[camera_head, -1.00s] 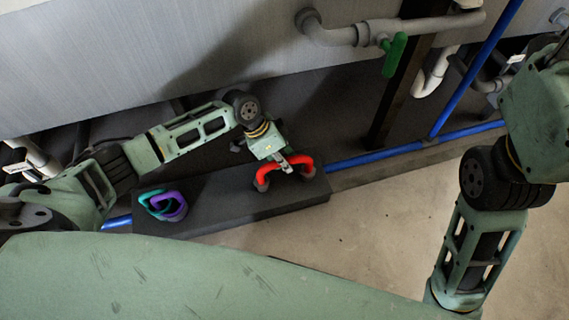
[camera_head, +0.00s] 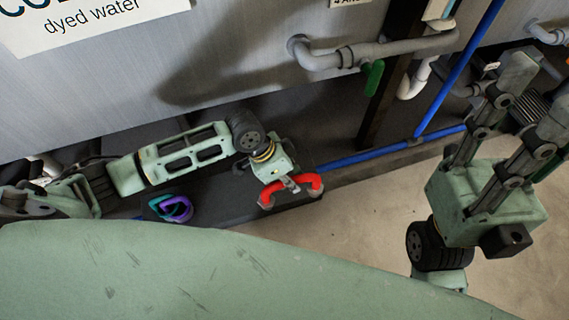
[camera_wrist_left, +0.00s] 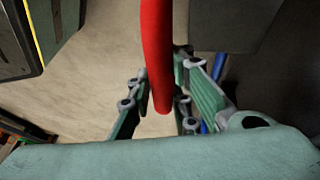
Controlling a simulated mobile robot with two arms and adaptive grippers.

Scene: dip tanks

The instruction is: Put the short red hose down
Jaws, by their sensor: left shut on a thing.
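The short red hose (camera_head: 300,183) is a bent red tube with grey ends, at the front right end of the dark step in the head view. My left gripper (camera_head: 291,184) is shut on the middle of it. In the left wrist view the red hose (camera_wrist_left: 157,60) runs between the fingers of my left gripper (camera_wrist_left: 160,105), with pale floor behind it. I cannot tell whether the hose touches the step. My right gripper (camera_head: 535,100) is raised at the right of the head view, its two fingers apart, with nothing seen between them.
Coiled purple and teal hoses (camera_head: 173,208) lie on the dark step (camera_head: 225,207) left of the red hose. A blue pipe (camera_head: 365,157) runs behind. A grey tank (camera_head: 220,60) and a grey pipe with a green valve handle (camera_head: 372,76) stand above. Bare floor (camera_head: 370,225) lies at front right.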

